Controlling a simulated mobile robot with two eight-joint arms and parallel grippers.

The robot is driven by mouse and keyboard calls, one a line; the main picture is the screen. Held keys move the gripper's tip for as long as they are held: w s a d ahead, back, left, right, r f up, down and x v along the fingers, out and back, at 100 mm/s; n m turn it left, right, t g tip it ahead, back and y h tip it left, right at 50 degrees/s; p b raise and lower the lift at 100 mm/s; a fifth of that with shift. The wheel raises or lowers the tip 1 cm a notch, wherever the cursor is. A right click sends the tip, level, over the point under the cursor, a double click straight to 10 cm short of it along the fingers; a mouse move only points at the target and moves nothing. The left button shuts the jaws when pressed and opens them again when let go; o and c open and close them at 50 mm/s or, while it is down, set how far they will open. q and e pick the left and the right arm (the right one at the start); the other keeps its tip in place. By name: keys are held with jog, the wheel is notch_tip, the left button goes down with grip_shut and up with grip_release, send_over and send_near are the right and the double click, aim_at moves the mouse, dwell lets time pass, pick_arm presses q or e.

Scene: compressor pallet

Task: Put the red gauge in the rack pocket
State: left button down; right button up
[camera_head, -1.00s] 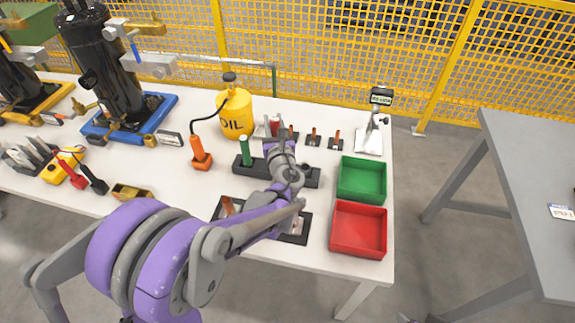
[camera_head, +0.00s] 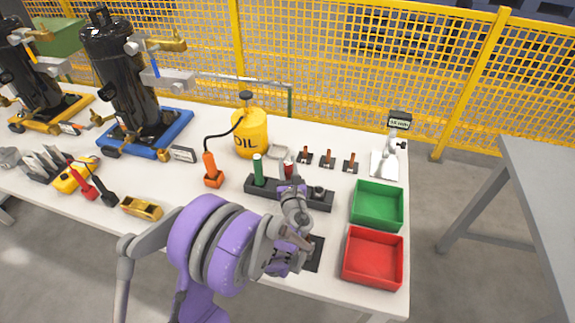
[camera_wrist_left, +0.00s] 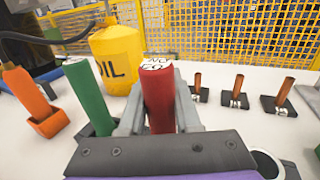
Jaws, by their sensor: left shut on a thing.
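The red gauge (camera_head: 289,169) is an upright red cylinder with a white marked top, clear in the left wrist view (camera_wrist_left: 159,98). My left gripper (camera_head: 288,180) is shut on it, with grey fingers on both sides. The gauge stands at the middle of the dark rack (camera_head: 260,194), between the green gauge (camera_head: 257,170) and a round open pocket (camera_head: 319,191) at the rack's right end. The gripper hides the gauge's lower end, so I cannot tell whether it is inside the middle pocket or above it. My right gripper is out of view.
A yellow oil can (camera_head: 250,134) and an orange-handled tool (camera_head: 212,169) stand behind and left of the rack. Several small orange-brown pegs on dark bases (camera_head: 328,159) stand behind it. A green bin (camera_head: 377,206) and red bin (camera_head: 373,258) are to the right.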

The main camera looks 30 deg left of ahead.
pick_arm(q)
jog(key=shift+f, duration=0.1)
jog(key=c, duration=0.6)
grip_release()
jog(key=shift+r, duration=0.3)
jog(key=v, duration=1.2)
jog(key=shift+b, duration=0.3)
jog(key=shift+f, duration=0.1)
